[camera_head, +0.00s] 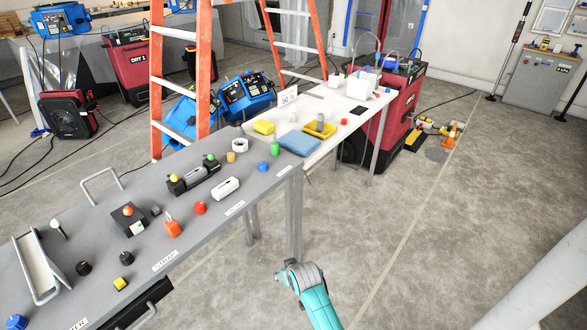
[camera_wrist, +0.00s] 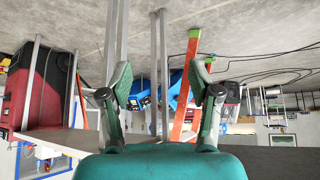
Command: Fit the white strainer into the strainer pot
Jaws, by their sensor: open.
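My gripper (camera_wrist: 163,82) shows in the wrist view, its two fingers wide apart with nothing between them. In the head view my teal arm is at the bottom centre, over the floor in front of the grey bench and clear of it; its fingers cannot be made out. No strainer or strainer pot can be named for sure. A short white ring-like piece (camera_head: 239,145) sits on the grey bench. A white container (camera_head: 362,84) stands at the far end of the white table. I cannot tell whether either is part of the strainer set.
The grey bench (camera_head: 100,215) holds several small knobs, an orange-topped box (camera_head: 128,220) and a metal-handled tray (camera_head: 38,268). An orange ladder (camera_head: 203,70) stands behind.

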